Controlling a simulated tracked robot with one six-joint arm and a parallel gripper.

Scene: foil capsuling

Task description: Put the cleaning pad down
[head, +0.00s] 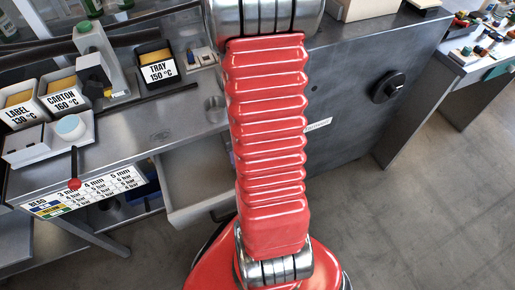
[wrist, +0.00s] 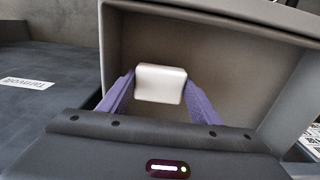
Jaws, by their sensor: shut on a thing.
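My gripper (wrist: 160,88) shows in the wrist view with its two purple fingers on either side of a white cleaning pad (wrist: 160,83). It is shut on the pad. The pad is a small pale block with rounded edges, held in front of or over an open grey drawer (wrist: 120,45). I cannot tell whether the pad touches the drawer's floor. In the head view, the open drawer (head: 185,213) juts out under the workbench, left of my red arm. My gripper and the pad are hidden there.
The drawer walls stand close around my gripper. A dark cabinet front (head: 345,110) is on the right. The floor (head: 420,220) there is clear.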

